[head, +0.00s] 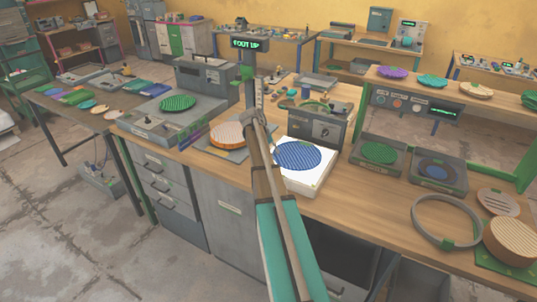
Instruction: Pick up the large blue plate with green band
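A large blue plate (299,156) with fine stripes lies flat on a white square block (311,183) in the middle of the bench. I cannot make out a green band on it at this size. A smaller blue disc (434,171) sits in a grey tray further right. My arm rises from the bottom of the head view, just left of the white block. My gripper (253,117) is at its far end, up and left of the large blue plate and apart from it in the picture. Its fingers are too small to read, and I see nothing held.
An orange striped plate (228,134) lies left of my arm. A green plate (178,103) sits on a grey machine (152,125); another green plate (380,153) lies in a tray. A grey ring (415,222) and beige plate (513,238) are at right.

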